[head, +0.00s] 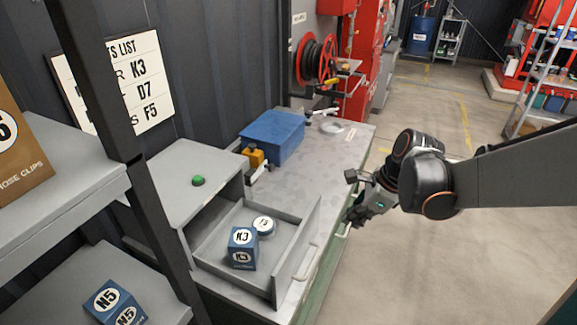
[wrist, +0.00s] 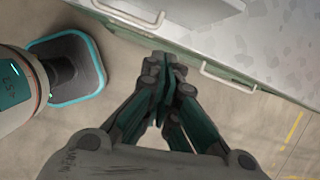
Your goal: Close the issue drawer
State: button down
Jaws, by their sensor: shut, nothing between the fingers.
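The issue drawer (head: 218,245) is a grey tray pulled out of a grey housing (head: 178,170) on the bench, its front panel (head: 297,250) near the bench's front edge. Inside it are a blue box marked K3 (head: 242,249) and a round white-topped tin (head: 264,226). My gripper (head: 355,213) is shut and empty, beyond the drawer front and beside the bench's front edge. In the wrist view my gripper's fingertips (wrist: 168,72) are together, between two pale handles; the upper-left handle (wrist: 130,14) and right handle (wrist: 228,78) are both apart from the fingers.
A green button (head: 198,180) is on the housing top. A blue case (head: 272,136) and a yellow item (head: 254,156) stand farther back on the bench (head: 300,185). A shelf with a blue N5 box (head: 115,302) is at lower left. Open floor (head: 430,255) lies right of the bench.

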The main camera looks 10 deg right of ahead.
jog(key=w+a+f+m+b, duration=0.1)
jog(key=w+a+f+b, duration=0.3)
jog(key=f, duration=0.6)
jog(key=shift+w+a+m, duration=0.4)
jog(key=shift+a, duration=0.3)
jog(key=shift+f, duration=0.1)
jog(key=w+a, duration=0.5)
jog(key=a, duration=0.2)
jog(key=w+a, duration=0.5)
jog(key=a, duration=0.2)
jog(key=w+a, duration=0.5)
jog(key=a, duration=0.2)
jog(key=shift+b, duration=0.4)
jog(key=shift+w, duration=0.1)
jog(key=shift+d, duration=0.1)
